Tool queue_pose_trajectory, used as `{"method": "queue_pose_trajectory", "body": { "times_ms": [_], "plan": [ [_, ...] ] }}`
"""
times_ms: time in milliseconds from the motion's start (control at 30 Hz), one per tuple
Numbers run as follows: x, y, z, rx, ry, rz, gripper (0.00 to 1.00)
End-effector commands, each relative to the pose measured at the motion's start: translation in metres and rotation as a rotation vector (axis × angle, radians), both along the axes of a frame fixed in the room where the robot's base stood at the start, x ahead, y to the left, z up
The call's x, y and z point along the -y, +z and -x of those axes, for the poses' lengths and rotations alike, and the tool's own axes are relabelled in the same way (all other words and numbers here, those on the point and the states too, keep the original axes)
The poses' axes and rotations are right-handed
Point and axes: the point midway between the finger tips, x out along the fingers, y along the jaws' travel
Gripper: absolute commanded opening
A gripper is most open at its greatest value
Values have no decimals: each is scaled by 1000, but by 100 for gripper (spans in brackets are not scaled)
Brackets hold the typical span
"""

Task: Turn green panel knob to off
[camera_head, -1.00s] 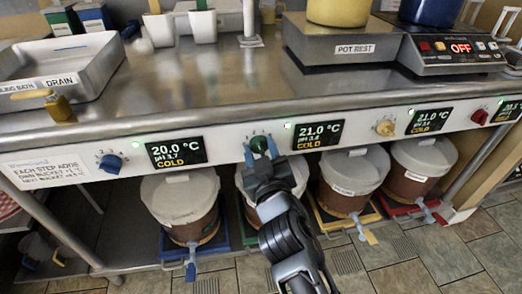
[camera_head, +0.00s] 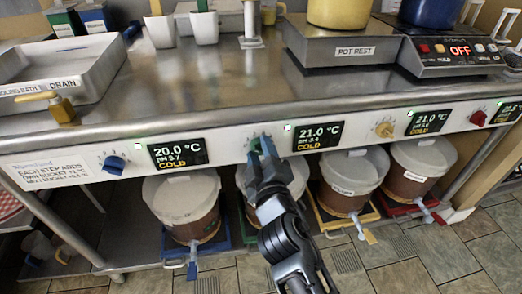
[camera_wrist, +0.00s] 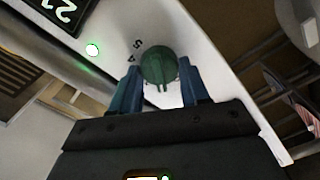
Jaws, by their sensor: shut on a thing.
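The green panel knob (camera_wrist: 158,65) sits on the white front panel, with numbers such as 4 and 5 marked beside it. It also shows in the head view (camera_head: 255,144), partly hidden by my gripper. My gripper (camera_wrist: 158,82) has its two blue fingers on either side of the knob, shut on it. In the head view my gripper (camera_head: 262,148) reaches up to the panel from below. The display (camera_head: 318,136) right of the knob reads 21.0 °C and COLD. The knob's exact setting is hard to read.
A blue knob (camera_head: 113,165), a yellow knob (camera_head: 384,130) and a red knob (camera_head: 478,118) sit along the same panel. Lidded buckets (camera_head: 183,205) stand below it. A steel counter (camera_head: 200,100) overhangs above, with a pot rest (camera_head: 345,50) and a hot plate (camera_head: 455,55).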

Motion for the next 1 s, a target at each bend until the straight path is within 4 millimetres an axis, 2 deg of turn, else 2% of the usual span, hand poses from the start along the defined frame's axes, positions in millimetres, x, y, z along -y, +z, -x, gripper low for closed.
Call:
{"method": "queue_pose_trajectory", "body": {
  "times_ms": [500,1000],
  "plan": [
    [-1,-2,1,121,2,425,15],
    [-1,-3,1,170,1,596,15]
  ]
}}
